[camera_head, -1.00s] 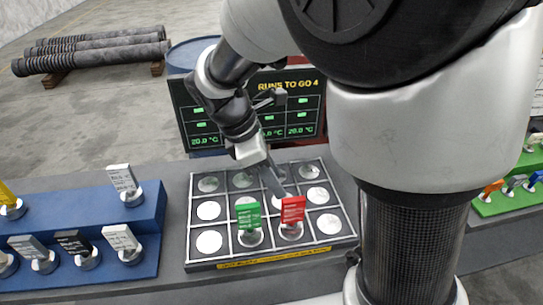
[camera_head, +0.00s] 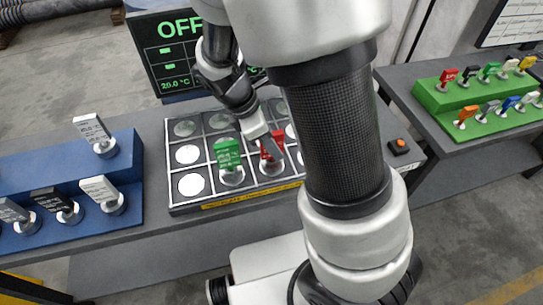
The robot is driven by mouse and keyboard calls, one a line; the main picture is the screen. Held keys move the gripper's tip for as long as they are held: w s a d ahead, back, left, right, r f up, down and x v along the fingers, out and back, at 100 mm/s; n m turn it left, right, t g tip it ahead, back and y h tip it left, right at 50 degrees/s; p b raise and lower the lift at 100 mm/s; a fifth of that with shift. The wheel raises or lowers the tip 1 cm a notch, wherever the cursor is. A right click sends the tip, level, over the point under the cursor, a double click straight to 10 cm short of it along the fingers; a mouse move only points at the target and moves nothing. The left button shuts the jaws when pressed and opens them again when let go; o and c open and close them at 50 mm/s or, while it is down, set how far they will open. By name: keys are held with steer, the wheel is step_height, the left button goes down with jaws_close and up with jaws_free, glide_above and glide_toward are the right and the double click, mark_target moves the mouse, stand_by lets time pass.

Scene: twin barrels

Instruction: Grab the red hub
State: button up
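The red hub (camera_head: 277,142) stands in the front row of a grey tray (camera_head: 186,209) with round white-marked spots. Its red label stands upright on a pale round base. A green hub (camera_head: 228,155) stands just left of it in the same row. My gripper (camera_head: 268,152) points down at the red hub, its fingers overlapping the label in this view. Whether the fingers touch or close on it cannot be told. My arm hides the right part of the tray.
A blue stepped rack (camera_head: 130,160) with grey, white and black hubs is at left. A green stepped rack (camera_head: 437,98) with several coloured hubs is on the right table. An orange button box (camera_head: 399,146) sits near the tray. A screen (camera_head: 160,45) stands behind.

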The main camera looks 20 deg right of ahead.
jaws_close()
steer(key=shift+r, duration=0.1)
stand_by(1.2)
